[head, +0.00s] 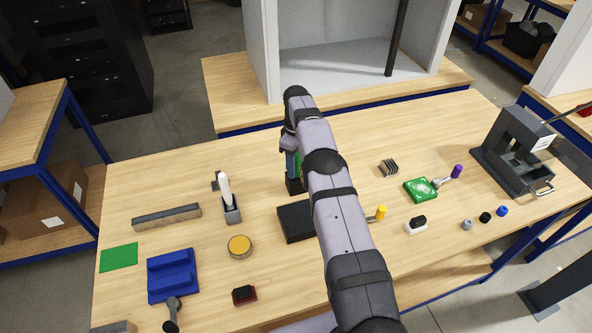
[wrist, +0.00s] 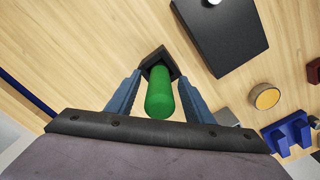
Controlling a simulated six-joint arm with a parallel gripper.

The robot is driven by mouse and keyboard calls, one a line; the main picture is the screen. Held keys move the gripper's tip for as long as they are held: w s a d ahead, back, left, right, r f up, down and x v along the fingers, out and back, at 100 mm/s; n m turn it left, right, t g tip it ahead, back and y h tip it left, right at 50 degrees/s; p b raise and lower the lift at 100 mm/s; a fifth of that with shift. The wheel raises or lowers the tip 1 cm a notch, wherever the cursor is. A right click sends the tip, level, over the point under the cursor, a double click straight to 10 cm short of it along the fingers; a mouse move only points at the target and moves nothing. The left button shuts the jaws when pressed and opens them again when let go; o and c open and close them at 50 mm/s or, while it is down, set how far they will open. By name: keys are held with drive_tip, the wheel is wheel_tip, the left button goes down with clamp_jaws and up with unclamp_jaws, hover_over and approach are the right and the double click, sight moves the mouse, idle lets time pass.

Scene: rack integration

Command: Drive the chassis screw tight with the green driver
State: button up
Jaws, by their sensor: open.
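The green driver (wrist: 160,95) stands in a dark square holder (wrist: 154,60) in the wrist view. My gripper (wrist: 159,80) is open, with one blue finger on each side of the green handle; I cannot tell whether they touch it. In the head view, my gripper (head: 292,165) is over the holder (head: 295,187), and a sliver of the green driver (head: 299,160) shows beside my arm. A flat black box (head: 294,222), possibly the chassis, lies in front of the holder, partly hidden by my arm. It also shows in the wrist view (wrist: 222,38). I cannot make out the screw.
A yellow-topped round tin (head: 240,246), a grey cup with a white tool (head: 231,212) and a blue block (head: 173,275) lie left. A green board (head: 420,189), a yellow-handled piece (head: 381,212) and a dark press (head: 518,152) are right. A grey cabinet (head: 350,40) stands behind.

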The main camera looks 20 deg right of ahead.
clamp_jaws()
drive_tip(key=shift+f+b, duration=0.1)
drive_tip(key=shift+b, duration=1)
drive_tip(key=shift+r, duration=0.3)
drive_tip(key=shift+r+p, duration=2)
drive_tip(key=shift+r, duration=2.3)
